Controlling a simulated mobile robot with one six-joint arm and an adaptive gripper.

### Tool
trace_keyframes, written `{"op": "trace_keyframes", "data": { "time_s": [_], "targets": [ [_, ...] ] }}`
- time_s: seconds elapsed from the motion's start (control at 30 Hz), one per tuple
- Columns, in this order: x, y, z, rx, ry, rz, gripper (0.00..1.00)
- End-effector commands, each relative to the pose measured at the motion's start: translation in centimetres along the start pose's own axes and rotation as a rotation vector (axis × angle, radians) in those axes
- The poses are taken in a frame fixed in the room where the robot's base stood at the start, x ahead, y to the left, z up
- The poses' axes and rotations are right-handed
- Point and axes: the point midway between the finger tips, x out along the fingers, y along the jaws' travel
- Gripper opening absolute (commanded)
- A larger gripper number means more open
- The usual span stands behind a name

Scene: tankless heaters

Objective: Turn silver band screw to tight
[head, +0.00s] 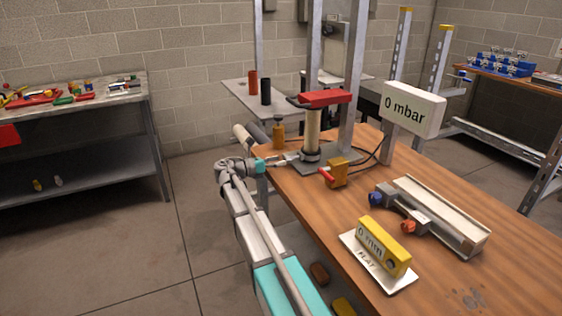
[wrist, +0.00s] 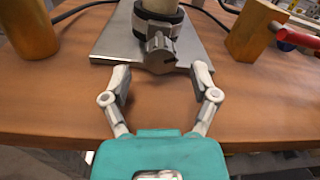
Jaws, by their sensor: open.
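A pale vertical tube (head: 314,130) stands on a grey metal plate under a red top piece (head: 325,98). A band with silver and black parts wraps the tube's foot (head: 310,156). In the wrist view, the silver band screw (wrist: 160,52) sticks out from the front of the band, towards me. My gripper (wrist: 161,76) is open and empty, with one finger to each side of the screw and just short of it. The fingers look apart from the screw. In the head view my gripper (head: 284,161) is small beside the plate's left edge.
A brass block with a red handle (head: 337,172) stands right of the plate, and a brass cylinder (head: 278,134) left of it. A sign reading 0 mbar (head: 408,109) stands behind. A yellow 0 mm gauge (head: 383,247) and a long rail (head: 440,215) lie nearer on the wooden bench.

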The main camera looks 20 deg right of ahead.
Motion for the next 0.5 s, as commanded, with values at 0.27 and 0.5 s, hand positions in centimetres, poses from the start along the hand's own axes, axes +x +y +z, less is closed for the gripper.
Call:
{"op": "trace_keyframes", "data": {
  "time_s": [0.27, 0.5],
  "targets": [
    [1.21, -0.02, 0.00, 0.000, 0.000, -0.001, 0.77],
    [1.21, -0.02, 0.00, 0.000, 0.000, -0.001, 0.77]
  ]
}}
